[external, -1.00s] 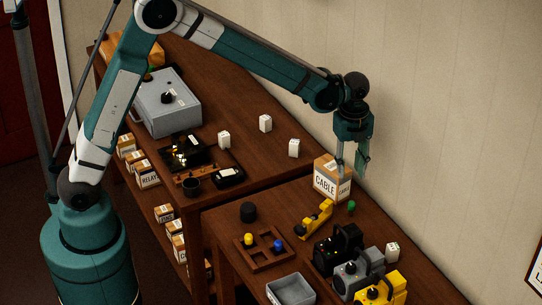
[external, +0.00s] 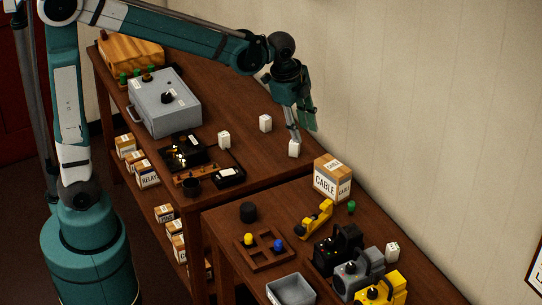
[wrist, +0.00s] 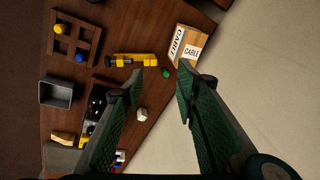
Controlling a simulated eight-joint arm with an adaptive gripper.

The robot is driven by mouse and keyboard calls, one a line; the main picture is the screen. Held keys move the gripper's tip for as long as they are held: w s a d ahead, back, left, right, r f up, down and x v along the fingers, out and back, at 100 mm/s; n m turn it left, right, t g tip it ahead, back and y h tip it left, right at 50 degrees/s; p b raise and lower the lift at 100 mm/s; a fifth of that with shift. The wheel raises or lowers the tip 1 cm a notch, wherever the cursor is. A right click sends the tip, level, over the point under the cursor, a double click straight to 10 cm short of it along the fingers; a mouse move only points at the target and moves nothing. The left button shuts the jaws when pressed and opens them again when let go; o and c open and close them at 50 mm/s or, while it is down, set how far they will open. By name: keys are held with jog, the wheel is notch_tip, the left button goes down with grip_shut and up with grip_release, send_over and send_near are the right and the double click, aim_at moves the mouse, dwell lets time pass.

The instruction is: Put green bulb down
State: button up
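The green bulb (external: 351,207) rests on the front table, just right of the cable box (external: 332,184). In the wrist view the green bulb (wrist: 166,73) lies beside the cable box (wrist: 187,48), beyond the fingertips. My gripper (external: 302,131) is up at the right side of the back table, near a white block (external: 294,149); I cannot tell whether it touches it. In the wrist view my gripper (wrist: 160,82) has its fingers spread with nothing between them.
A wooden sectioned tray (external: 262,266) holds a yellow bulb (external: 248,239) and a blue bulb (external: 277,244). A grey bin (external: 291,290), a yellow tool (external: 315,220) and black, grey and yellow devices crowd the front table. A grey box (external: 165,102) stands on the back table.

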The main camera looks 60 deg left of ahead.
jog(key=s+a+n+t, duration=0.1)
jog(key=s+a+n, duration=0.2)
jog(key=s, duration=0.6)
jog(key=s+a+r+n+t, duration=0.1)
jog(key=s+a+n+t, duration=0.1)
jog(key=s+n, duration=0.3)
jog(key=s+a+r+n+t, duration=0.1)
jog(key=s+a+n, duration=0.3)
jog(key=s, duration=0.8)
jog(key=shift+s+a+n, duration=0.35)
jog(key=shift+s+n, duration=0.05)
jog(key=shift+n, duration=0.1)
